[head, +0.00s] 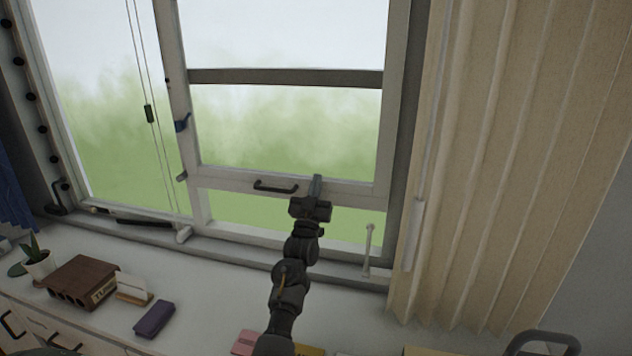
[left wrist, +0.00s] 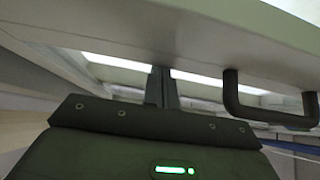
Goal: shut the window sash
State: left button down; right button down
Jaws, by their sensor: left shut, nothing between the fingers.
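The window sash (head: 352,190) is the white lower frame on the right side of the window. It is raised, with a gap of green outdoors between its bottom rail and the sill. A dark handle (head: 275,187) sits on that rail; it also shows in the left wrist view (left wrist: 270,113). My left gripper (head: 317,184) is shut and empty, its fingertips overlapping the rail just right of the handle in the head view. In the left wrist view the closed fingers (left wrist: 162,88) are close to the pale rail (left wrist: 150,30); I cannot tell whether they touch it. My right gripper is out of view.
A white stay (head: 369,250) stands on the sill at right, near the beige curtain (head: 500,150). On the white counter below are a plant (head: 36,258), a brown wooden box (head: 84,281), a card holder (head: 133,292) and a purple case (head: 154,319).

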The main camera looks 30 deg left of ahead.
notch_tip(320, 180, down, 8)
jog(key=b, duration=0.8)
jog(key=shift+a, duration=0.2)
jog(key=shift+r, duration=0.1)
